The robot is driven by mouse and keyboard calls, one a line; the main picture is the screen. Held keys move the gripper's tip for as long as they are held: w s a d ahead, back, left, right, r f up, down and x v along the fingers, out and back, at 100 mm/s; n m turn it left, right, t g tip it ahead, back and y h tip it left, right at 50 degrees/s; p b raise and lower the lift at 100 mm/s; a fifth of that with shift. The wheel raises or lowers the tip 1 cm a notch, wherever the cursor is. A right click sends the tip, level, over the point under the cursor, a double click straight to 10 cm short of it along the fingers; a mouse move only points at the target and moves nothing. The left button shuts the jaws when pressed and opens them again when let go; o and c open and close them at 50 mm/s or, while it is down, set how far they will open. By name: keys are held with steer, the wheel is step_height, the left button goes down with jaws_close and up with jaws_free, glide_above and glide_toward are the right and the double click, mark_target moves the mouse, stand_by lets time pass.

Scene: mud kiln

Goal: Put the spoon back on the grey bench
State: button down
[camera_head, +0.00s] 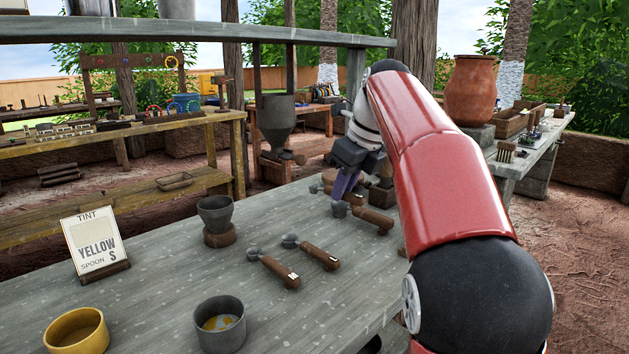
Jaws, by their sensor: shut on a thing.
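The grey bench (150,310) fills the foreground. Several spoons with dark metal bowls and brown handles are on or over its right part: one spoon (273,268) lies nearest, a second spoon (318,256) beside it, and a third spoon (370,218) farther back. My gripper (344,187), with purple fingers, points down at the bench's far right part. It is shut on a spoon (327,190) at the back of the row. The fingers hide part of this spoon, and I cannot tell whether it touches the bench.
A card reading "TINT YELLOW SPOON S" (95,243) stands at the left. A yellow bowl (77,333), a grey cup with yellow inside (220,325) and a grey funnel-like cup on a wooden base (216,215) stand on the bench.

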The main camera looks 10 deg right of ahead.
steer(key=shift+s+f, duration=0.1)
steer(key=shift+f, duration=1.55)
step_height(320, 180, down, 3)
steer(key=b, duration=0.3)
steer(key=shift+f+b, duration=0.6)
steer(key=shift+f, duration=0.5)
steer(key=shift+f, duration=0.15)
steer(key=c, duration=0.7)
jaws_free()
steer(key=shift+c, duration=0.2)
step_height(320, 180, up, 3)
steer(key=p, duration=0.3)
steer(key=shift+p, duration=0.4)
steer(key=shift+r, duration=1.45)
